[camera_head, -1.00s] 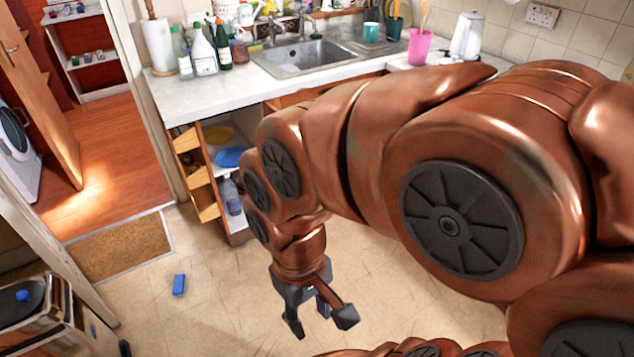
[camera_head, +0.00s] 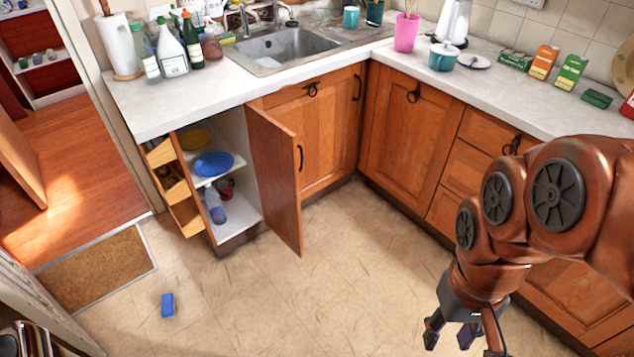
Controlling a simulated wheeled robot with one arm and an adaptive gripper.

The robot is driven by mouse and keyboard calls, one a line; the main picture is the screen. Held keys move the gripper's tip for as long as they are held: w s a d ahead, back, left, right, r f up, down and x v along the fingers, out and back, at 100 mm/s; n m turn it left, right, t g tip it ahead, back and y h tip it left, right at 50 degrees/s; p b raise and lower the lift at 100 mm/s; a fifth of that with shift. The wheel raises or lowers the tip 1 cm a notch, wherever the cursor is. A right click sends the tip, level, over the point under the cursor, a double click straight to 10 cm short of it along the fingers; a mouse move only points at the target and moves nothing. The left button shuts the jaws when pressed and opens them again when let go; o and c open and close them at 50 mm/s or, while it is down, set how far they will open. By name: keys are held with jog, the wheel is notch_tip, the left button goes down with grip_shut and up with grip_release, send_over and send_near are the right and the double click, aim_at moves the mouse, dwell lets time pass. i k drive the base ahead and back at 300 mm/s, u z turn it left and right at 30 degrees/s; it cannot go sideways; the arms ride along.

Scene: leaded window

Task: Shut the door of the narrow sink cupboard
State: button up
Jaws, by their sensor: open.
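The narrow sink cupboard (camera_head: 243,223) stands open under the left end of the counter. Its wooden door (camera_head: 274,178) is hinged on the right and swings out into the room, with a dark handle near its free edge. Inside are a blue plate (camera_head: 213,164), a yellowish dish (camera_head: 195,139), a dark red mug (camera_head: 224,187) and a clear bottle (camera_head: 214,207). My gripper (camera_head: 463,342) is open and empty at the lower right, pointing down, well to the right of the door and apart from it.
A narrow wooden rack (camera_head: 188,217) sits at the cupboard's left side. A blue sponge-like block (camera_head: 167,305) lies on the floor, near a brown doormat (camera_head: 98,270). The floor between my gripper and the door is clear. Closed drawers and cupboards (camera_head: 410,140) line the right.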

aim_at(275, 147)
jog(key=z, duration=0.05)
jog(key=i, duration=3.05)
jog(key=u, duration=1.05)
jog(key=k, duration=0.55)
jog(key=u, duration=1.85)
